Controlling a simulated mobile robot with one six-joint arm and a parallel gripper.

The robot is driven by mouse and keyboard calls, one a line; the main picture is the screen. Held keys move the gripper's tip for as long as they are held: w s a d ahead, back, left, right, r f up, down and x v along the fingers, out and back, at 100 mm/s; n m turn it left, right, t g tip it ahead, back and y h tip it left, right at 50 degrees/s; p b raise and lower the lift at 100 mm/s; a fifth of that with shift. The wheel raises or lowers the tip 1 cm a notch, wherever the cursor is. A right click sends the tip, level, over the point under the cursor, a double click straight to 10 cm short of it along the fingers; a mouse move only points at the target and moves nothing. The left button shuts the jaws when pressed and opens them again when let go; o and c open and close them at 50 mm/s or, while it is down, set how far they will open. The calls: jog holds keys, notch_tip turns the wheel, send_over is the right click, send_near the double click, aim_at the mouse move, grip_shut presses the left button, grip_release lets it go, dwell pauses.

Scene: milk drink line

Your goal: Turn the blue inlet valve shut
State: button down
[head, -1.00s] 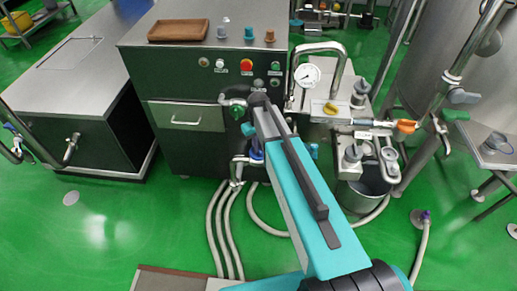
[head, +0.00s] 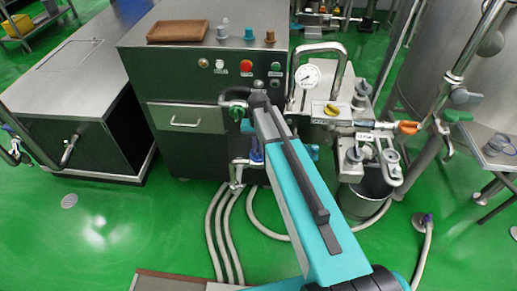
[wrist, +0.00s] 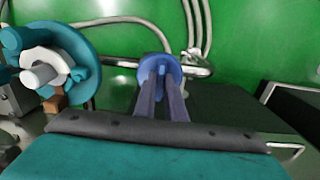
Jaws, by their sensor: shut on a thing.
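The blue inlet valve (head: 257,154) sits low on the piping at the front of the steel cabinet, partly hidden by my arm in the head view. In the wrist view its round blue handle (wrist: 174,70) is at upper middle. My gripper (wrist: 161,72) reaches it with two long fingers, shut on the raised middle of the handle. The fingertips cover that part, so the exact handle angle is hard to tell. In the head view my arm hides the gripper.
A teal handwheel (wrist: 85,55) with a white hub stands close on the left in the wrist view. A green valve (head: 236,113) is above the blue one. Pale hoses (head: 222,230) run down to the green floor. A pail (head: 366,200) stands to the right.

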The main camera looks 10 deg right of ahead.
aim_at(258, 150)
jog(key=c, duration=1.8)
grip_release()
jog(key=shift+r+b, duration=1.15)
jog(key=shift+r, duration=5.75)
jog(key=shift+f, duration=0.1)
